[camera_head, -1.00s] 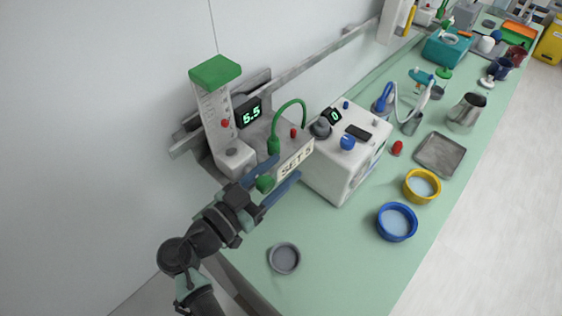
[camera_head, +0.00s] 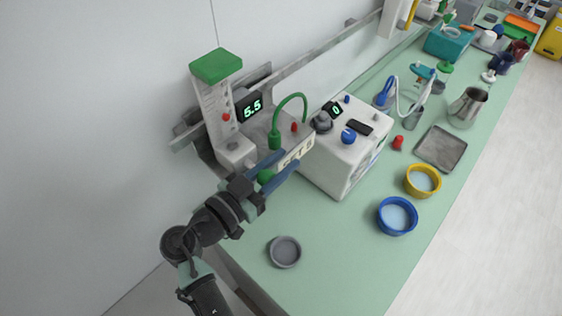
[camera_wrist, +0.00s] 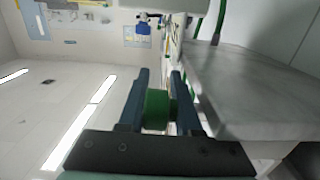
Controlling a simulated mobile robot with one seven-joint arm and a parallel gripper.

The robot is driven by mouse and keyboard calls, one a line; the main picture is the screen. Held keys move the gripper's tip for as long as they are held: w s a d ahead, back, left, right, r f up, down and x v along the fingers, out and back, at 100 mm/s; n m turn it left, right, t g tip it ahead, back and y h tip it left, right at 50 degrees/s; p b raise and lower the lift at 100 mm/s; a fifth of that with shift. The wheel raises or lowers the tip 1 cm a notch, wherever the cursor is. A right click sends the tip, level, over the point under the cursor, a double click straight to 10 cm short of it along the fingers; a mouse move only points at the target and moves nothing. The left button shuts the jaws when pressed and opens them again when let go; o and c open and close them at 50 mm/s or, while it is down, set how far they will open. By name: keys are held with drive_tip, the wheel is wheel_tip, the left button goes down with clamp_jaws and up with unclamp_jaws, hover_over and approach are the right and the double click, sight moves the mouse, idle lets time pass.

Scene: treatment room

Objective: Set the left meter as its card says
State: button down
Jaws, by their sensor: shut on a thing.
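The left meter is a tall clear tube (camera_head: 215,105) with a green cap (camera_head: 216,66) and a small red float. Its display (camera_head: 250,107) reads 5.5. The card (camera_head: 297,152) on the front of its base is partly covered by my fingers; the earlier view reads "SET 5". My gripper (camera_head: 286,163) is at the front of the base, below the card. Its blue fingers are shut on the green knob (camera_head: 265,176). The wrist view shows the knob (camera_wrist: 158,108) between both fingers.
A white box with a blue knob (camera_head: 348,136) and a display reading 0 stands close right of my gripper. A grey dish (camera_head: 285,240) sits nearer me; blue (camera_head: 397,230) and yellow (camera_head: 437,193) bowls sit right. The front left counter is otherwise clear.

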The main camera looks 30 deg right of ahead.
drive_tip(key=shift+s+f+g+y+b, duration=0.25)
drive_tip(key=shift+f+g+y, duration=0.2)
drive_tip(key=shift+y, duration=0.35)
drive_tip(key=c, duration=1.1)
unclamp_jaws()
drive_tip(key=shift+d, duration=0.1)
drive_tip(key=o, duration=0.4)
drive_tip(key=b+v, duration=0.4)
drive_tip(key=v, duration=0.9)
drive_tip(key=shift+s+b, duration=0.15)
drive_tip(key=shift+b, duration=0.15)
